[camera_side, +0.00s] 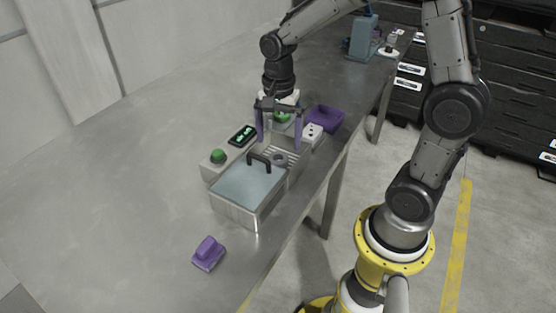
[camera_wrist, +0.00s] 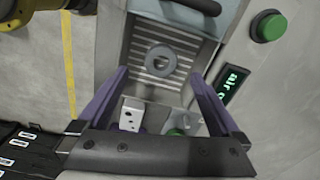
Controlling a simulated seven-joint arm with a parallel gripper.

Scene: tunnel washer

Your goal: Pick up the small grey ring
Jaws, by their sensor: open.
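The small grey ring (camera_wrist: 162,59) lies flat on a ribbed metal rack in the wrist view, just beyond and between my fingertips. In the side view the ring (camera_side: 280,159) shows beside the black lid handle, below my gripper. My gripper (camera_side: 280,142) has two purple fingers pointing down, spread apart with nothing held. In the wrist view the gripper (camera_wrist: 162,72) is also open, one finger on each side of the rack. The fingers do not touch the ring.
The washer has a light blue lid (camera_side: 248,188) with a black handle (camera_side: 259,161), close to the ring. A green button (camera_side: 217,156) and a lit display (camera_side: 243,134) are behind. Bare table lies left.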

